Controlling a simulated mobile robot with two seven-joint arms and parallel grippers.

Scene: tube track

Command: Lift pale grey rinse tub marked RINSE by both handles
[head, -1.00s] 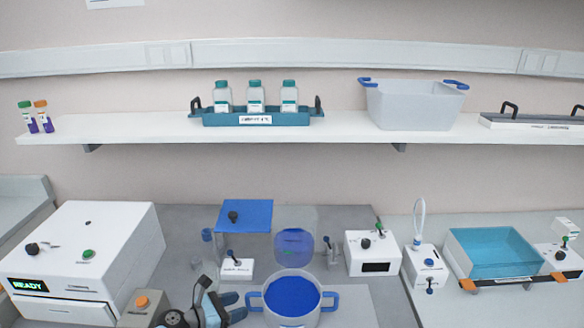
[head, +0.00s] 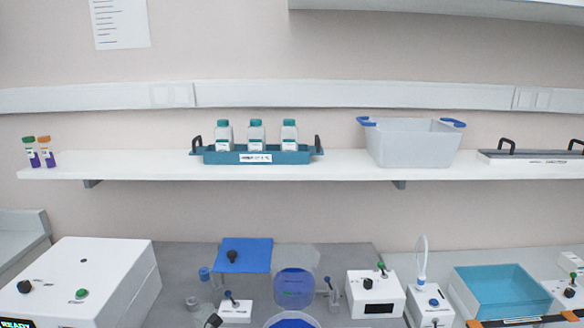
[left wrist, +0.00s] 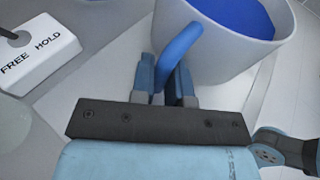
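A pale grey tub (head: 412,146) with two blue handles stands on the wall shelf; I see no marking on it. A round pale pot (left wrist: 230,60) with blue contents stands on the bench, its rim also showing at the bottom edge of the head view (head: 291,320). I cannot read a RINSE mark on either. My left gripper (left wrist: 166,82) has its fingers close on both sides of the pot's blue handle (left wrist: 180,48) and looks shut on it. In the head view the left fingers are out of frame. My right gripper is in no view.
On the shelf, a teal tray (head: 222,158) with several bottles stands left of the grey tub and a dark-topped tray (head: 530,157) right of it. A FREE HOLD box (left wrist: 38,50) lies left of the gripper. A teal basin (head: 500,290) stands at bench right.

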